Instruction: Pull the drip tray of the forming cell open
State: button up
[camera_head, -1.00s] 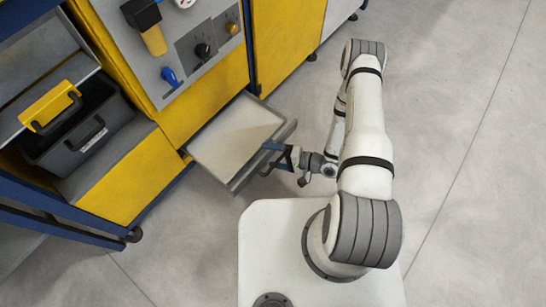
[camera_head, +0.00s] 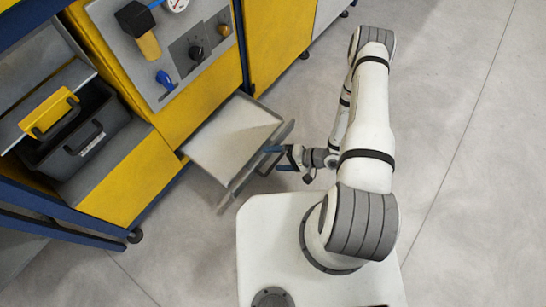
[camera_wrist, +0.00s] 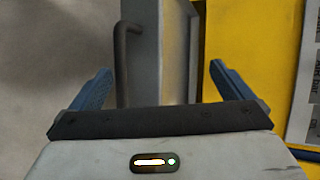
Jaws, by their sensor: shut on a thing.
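The drip tray (camera_head: 232,136) is a shallow grey tray, standing well out from the yellow lower front of the forming cell (camera_head: 200,97). Its front plate (camera_wrist: 174,55) and dark bar handle (camera_wrist: 122,50) show in the wrist view. My gripper (camera_head: 275,158) is at the tray's front, with its blue fingers pointing toward the cell. In the wrist view my gripper (camera_wrist: 162,85) has one finger on each side of the handle and front plate. It is shut on the handle; the exact contact is not clear.
A black bin (camera_head: 80,135) with a yellow-handled part sits on the shelf at left. Blue frame legs and a caster (camera_head: 134,236) stand at lower left. My white base is close to the tray's front. The grey floor at right (camera_head: 470,150) is clear.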

jog(key=shift+v, duration=0.8)
jog(key=c, duration=1.1)
jog(key=shift+o, duration=0.2)
jog(key=shift+s+d+r, duration=0.1)
jog(key=shift+s+d, duration=0.15)
jog(key=shift+d, duration=0.55)
jog(key=shift+s+d+r, duration=0.1)
jog(key=shift+s+d, duration=0.1)
jog(key=shift+d, duration=0.6)
jog(key=shift+s+d+r, duration=0.1)
jog(key=shift+s+d, duration=0.15)
jog(key=shift+d, duration=0.6)
